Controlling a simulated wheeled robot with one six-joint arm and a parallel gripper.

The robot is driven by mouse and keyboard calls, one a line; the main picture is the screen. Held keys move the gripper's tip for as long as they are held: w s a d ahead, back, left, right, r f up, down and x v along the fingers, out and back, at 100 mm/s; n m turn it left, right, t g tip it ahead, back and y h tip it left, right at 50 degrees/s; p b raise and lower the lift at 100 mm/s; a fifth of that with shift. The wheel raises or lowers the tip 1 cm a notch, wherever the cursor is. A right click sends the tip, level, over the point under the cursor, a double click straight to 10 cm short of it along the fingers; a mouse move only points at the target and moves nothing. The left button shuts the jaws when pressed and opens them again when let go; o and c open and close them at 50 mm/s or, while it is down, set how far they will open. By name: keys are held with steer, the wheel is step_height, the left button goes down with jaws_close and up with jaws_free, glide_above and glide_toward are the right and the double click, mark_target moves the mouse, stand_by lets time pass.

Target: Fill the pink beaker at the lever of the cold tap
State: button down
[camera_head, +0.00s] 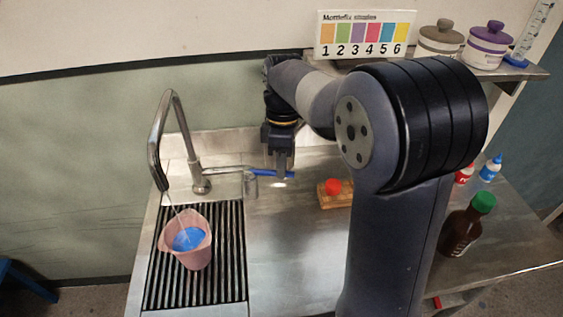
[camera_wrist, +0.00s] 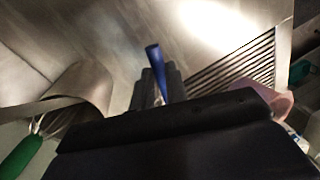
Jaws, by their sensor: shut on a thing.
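The pink beaker (camera_head: 168,245) stands upright on the slatted drain at the left, with blue liquid inside. It also shows partly at the right of the wrist view (camera_wrist: 268,98). The tap (camera_head: 192,160) has a tall bent spout above the beaker, and a thin stream runs from its end into the beaker. The tap's blue lever (camera_head: 259,172) sticks out to the right of its base. My gripper (camera_head: 281,174) points down and is shut on the lever's outer end. In the wrist view the blue lever (camera_wrist: 155,60) rises between the fingertips.
The slatted drain (camera_head: 227,270) lies left of the bare steel worktop. A wooden block with a red knob (camera_head: 333,189), a brown bottle with a green cap (camera_head: 464,228) and small bottles stand to the right. A shelf with lidded jars (camera_head: 440,40) is at the back right.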

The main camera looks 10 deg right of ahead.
steer(key=shift+w+n+p, duration=0.5)
steer(key=shift+n+p, duration=0.05)
steer(key=shift+n, duration=0.15)
steer(key=c, duration=1.4)
jaws_free()
steer(key=shift+r, duration=0.1)
step_height(320, 180, up, 10)
steer(key=w, duration=0.2)
steer(key=shift+d+r, duration=0.2)
